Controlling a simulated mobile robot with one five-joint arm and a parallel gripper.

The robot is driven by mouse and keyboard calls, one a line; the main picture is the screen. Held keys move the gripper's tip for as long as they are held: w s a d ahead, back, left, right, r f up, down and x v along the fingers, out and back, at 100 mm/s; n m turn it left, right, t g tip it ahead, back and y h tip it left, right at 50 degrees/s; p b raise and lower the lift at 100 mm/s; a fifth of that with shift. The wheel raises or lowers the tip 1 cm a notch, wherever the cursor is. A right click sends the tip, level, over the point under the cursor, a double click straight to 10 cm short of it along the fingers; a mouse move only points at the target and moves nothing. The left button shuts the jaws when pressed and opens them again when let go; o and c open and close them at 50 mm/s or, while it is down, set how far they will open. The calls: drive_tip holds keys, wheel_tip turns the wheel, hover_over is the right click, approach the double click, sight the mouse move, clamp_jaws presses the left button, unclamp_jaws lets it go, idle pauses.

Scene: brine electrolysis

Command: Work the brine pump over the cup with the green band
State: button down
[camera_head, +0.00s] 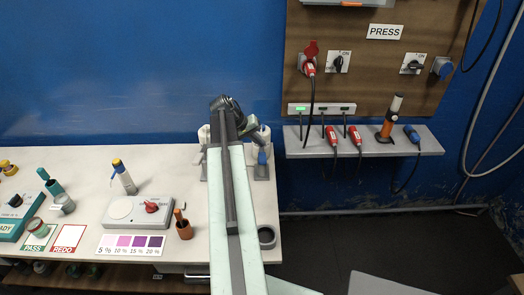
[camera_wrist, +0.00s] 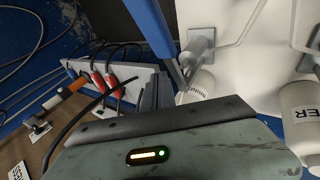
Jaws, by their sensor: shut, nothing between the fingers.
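Two white dispenser bottles stand at the table's back right corner, a left one (camera_head: 204,134) and a right one (camera_head: 264,136), partly hidden by my arm. I cannot tell which is the brine pump. My gripper (camera_head: 251,127) is shut and empty, beside the right bottle at the arm's far end. I cannot make out a cup under either bottle.
A grey shelf (camera_head: 362,140) with red and blue plugs is at the right. Cables hang below the PRESS board (camera_head: 350,90).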

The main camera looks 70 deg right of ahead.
sight(260, 157)
drive_tip(key=shift+s+a+f, duration=0.1)
drive_tip(key=shift+a+f, duration=0.05)
drive_tip(key=shift+f, duration=0.2)
drive_tip(key=shift+s+a+f+b, duration=0.15)
drive_tip(key=shift+a+f+b, duration=0.2)
drive_tip(key=shift+f+b, duration=0.65)
drive_tip(key=shift+s+a+f+b, duration=0.15)
drive_tip(key=shift+a+f+b, duration=0.25)
drive_tip(key=shift+f+b, duration=0.55)
drive_tip(key=shift+s+a+f+b, duration=0.15)
drive_tip(key=shift+a+f+b, duration=0.2)
drive_tip(key=shift+f+b, duration=0.65)
idle(2.3)
drive_tip(key=shift+r, duration=0.2)
drive_tip(key=shift+w+d+r+p, duration=0.15)
drive_tip(key=shift+d+r+p, duration=0.3)
drive_tip(key=shift+r+p, duration=0.6)
drive_tip(key=shift+w+d+r+p, duration=0.2)
drive_tip(key=shift+d+r+p, duration=0.2)
drive_tip(key=shift+r+p, duration=0.65)
drive_tip(key=shift+w+d+r+p, duration=0.15)
drive_tip(key=shift+d+r+p, duration=0.3)
drive_tip(key=shift+r+p, duration=0.6)
drive_tip(key=r+p, duration=0.1)
drive_tip(key=d+r+p, duration=0.1)
drive_tip(key=r+p, duration=0.2)
drive_tip(key=shift+w+d+r+p, duration=0.3)
drive_tip(key=shift+w+d+r, duration=0.05)
